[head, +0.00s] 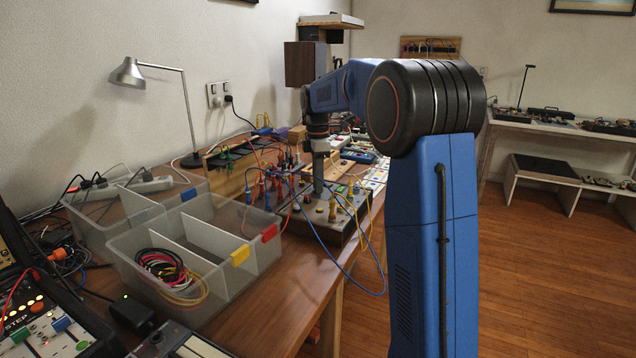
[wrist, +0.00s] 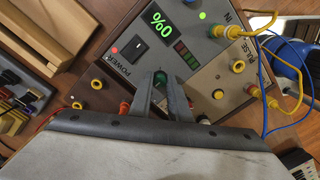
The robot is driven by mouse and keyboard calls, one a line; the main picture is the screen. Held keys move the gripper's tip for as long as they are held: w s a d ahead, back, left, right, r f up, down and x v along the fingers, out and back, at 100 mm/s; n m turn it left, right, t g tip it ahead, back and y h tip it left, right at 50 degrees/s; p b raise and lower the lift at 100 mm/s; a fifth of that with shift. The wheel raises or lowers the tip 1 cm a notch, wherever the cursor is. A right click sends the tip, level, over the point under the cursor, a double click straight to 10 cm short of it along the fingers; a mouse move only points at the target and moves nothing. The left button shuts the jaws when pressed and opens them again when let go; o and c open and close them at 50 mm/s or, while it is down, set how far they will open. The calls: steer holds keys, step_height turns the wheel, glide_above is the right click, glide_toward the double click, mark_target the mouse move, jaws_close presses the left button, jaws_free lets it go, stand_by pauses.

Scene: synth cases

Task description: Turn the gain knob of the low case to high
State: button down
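The low case (wrist: 222,62) has a grey panel and wooden sides, and fills the middle of the wrist view. In the head view the case (head: 325,229) stands near the table's front edge. My gripper (wrist: 160,76) points down at the panel, with its two fingers either side of a small green part, perhaps the knob. The fingers hide most of it and its label. I cannot tell whether they touch it.
Yellow plugs (wrist: 216,31) with yellow and blue cables (head: 352,273) stand at the PULSE and IN side of the panel. Clear bins (head: 190,282) and a lamp (head: 128,74) are to the left. Plugged leads crowd behind my gripper. The floor on the right is free.

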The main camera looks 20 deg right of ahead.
steer(key=shift+m, duration=0.4)
steer(key=m, duration=1.9)
steer(key=shift+s+m+t, duration=0.1)
steer(key=shift+m+t, duration=0.2)
steer(key=shift+m, duration=0.1)
steer(key=m, duration=0.6)
steer(key=shift+m, duration=0.3)
steer(key=c, duration=1.7)
jaws_free()
steer(key=shift+o, duration=0.2)
steer(key=shift+r, duration=0.15)
